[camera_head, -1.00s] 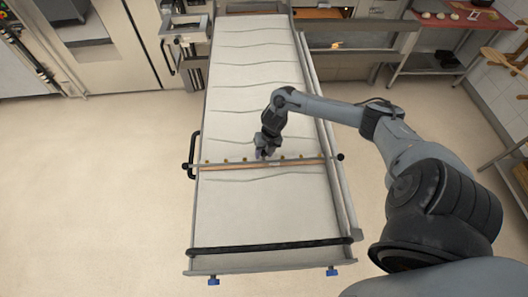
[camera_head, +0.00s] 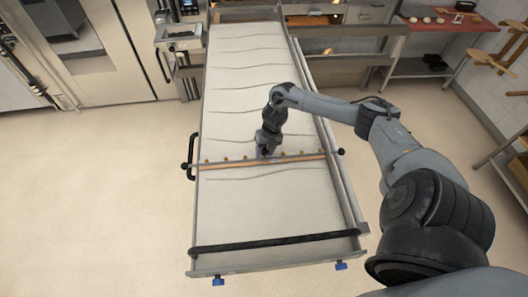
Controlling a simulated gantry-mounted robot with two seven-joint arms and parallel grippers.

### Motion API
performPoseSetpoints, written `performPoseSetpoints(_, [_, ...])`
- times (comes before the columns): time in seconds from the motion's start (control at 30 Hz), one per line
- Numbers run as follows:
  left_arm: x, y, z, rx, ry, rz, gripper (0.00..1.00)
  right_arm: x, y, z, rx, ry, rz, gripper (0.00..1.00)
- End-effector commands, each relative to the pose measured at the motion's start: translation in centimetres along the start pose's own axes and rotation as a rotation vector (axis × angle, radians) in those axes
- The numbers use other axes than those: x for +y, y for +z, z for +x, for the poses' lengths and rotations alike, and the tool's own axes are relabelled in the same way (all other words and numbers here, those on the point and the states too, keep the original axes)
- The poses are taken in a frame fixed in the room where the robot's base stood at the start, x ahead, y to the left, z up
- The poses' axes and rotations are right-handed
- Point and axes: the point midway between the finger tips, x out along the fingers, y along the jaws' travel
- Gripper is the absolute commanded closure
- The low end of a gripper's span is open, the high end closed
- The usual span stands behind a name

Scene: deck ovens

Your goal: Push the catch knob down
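A long pale loader belt (camera_head: 250,212) runs away from me towards the ovens. A crossbar (camera_head: 215,165) with a wooden strip spans it, with several small brass-coloured knobs (camera_head: 226,158) along it. A dark round knob (camera_head: 341,152) sits at the bar's right end, and I cannot tell which knob is the catch knob. My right gripper (camera_head: 265,153) points down at the middle of the crossbar, among the brass knobs. Its fingers are small and dark, so I cannot tell whether they are open or touching a knob. My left gripper is not in view.
A black handle (camera_head: 191,157) stands out from the loader's left side. A black bar (camera_head: 275,242) crosses its near end. Deck ovens (camera_head: 335,45) stand at the far end. A red-topped table (camera_head: 445,22) with dough pieces is at the back right. The floor on the left is clear.

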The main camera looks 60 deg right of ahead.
Motion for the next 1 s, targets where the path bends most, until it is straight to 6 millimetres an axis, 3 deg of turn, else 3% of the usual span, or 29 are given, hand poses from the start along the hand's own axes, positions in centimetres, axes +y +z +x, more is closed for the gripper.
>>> performPoseSetpoints(0.03, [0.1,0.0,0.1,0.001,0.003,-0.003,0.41,-0.2,-0.2,0.4,0.006,-0.005,0.000,0.49])
performPoseSetpoints(0.13, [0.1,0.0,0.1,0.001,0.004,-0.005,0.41,-0.2,-0.2,0.3,0.005,-0.004,0.000,0.34])
performPoseSetpoints(0.57, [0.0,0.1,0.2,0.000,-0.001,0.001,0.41,-0.2,0.0,-0.7,-0.001,-0.003,-0.001,0.34])
performPoseSetpoints(1.0, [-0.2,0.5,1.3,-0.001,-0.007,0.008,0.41,-0.2,0.1,-7.5,-0.002,-0.006,-0.001,0.34])
